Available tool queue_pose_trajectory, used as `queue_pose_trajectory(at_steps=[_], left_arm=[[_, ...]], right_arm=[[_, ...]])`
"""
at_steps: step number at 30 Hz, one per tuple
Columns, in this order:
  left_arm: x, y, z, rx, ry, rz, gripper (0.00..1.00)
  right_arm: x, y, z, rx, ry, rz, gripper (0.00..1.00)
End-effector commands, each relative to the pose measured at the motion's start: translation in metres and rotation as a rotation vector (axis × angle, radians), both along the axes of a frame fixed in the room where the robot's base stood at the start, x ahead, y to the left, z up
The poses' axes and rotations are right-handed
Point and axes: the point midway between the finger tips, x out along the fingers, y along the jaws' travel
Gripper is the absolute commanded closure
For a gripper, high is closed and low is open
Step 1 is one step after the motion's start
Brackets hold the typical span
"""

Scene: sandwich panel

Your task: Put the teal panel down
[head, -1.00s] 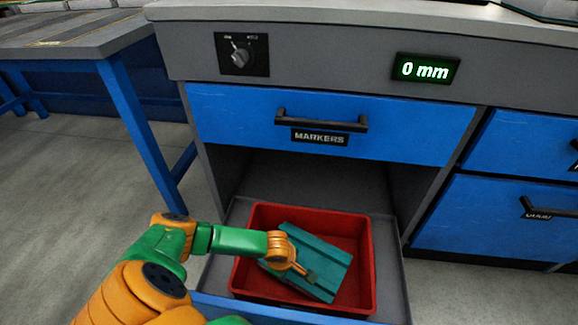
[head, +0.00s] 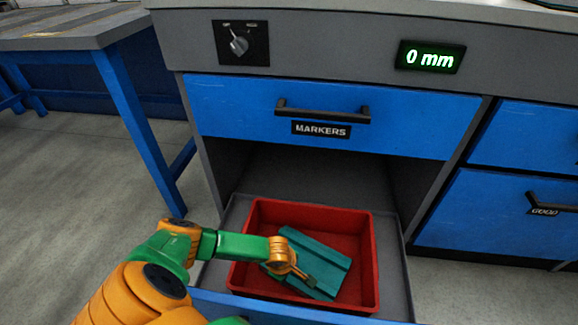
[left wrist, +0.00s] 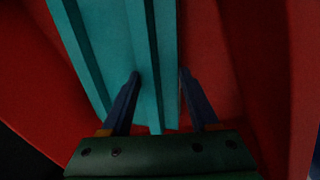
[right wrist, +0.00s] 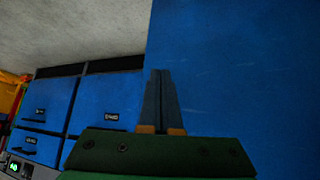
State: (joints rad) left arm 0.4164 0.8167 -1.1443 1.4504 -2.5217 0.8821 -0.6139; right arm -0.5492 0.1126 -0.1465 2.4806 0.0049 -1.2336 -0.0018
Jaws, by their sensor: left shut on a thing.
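The teal panel (head: 318,257) is a ridged, flat piece lying at a slant within the red bin (head: 371,262). My left gripper (head: 303,276) reaches into the bin and is shut on the panel near its lower left side. In the left wrist view the panel (left wrist: 110,45) runs between the two fingers (left wrist: 158,80), with red bin walls around it. Whether the panel touches the bin floor is hard to tell. My right gripper (right wrist: 160,75) shows only in its wrist view, with its fingers together and nothing between them.
The red bin stands in an open lower drawer (head: 397,285). Above it is a closed blue drawer (head: 230,110) labelled MARKERS, with a black handle. A blue-legged table (head: 60,40) is at left.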

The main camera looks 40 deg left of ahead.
Motion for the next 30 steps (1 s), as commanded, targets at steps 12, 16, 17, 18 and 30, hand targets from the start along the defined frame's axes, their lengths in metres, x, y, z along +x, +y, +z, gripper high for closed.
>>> queue_pose_trajectory(at_steps=[12, 16, 17, 18, 30], left_arm=[[0.0, 0.0, -0.001, 0.0, 0.0, 0.0, 0.09], [0.0, 0.0, -0.001, 0.0, 0.0, 0.0, 0.09], [0.0, 0.0, -0.001, 0.0, 0.0, 0.0, 0.09], [0.0, 0.0, 0.0, 0.0, 0.0, 0.0, 0.09], [-0.007, -0.001, 0.034, 0.0, 0.0, -0.001, 0.09]], right_arm=[[0.004, 0.002, 0.003, 0.005, -0.025, 0.002, 1.0], [0.004, 0.001, 0.003, 0.005, -0.024, 0.002, 1.0], [0.004, 0.001, 0.003, 0.003, -0.022, 0.001, 1.0], [0.002, 0.0, 0.002, 0.001, -0.013, 0.0, 1.0], [-0.066, -0.018, -0.046, -0.064, 0.387, -0.025, 1.0]])
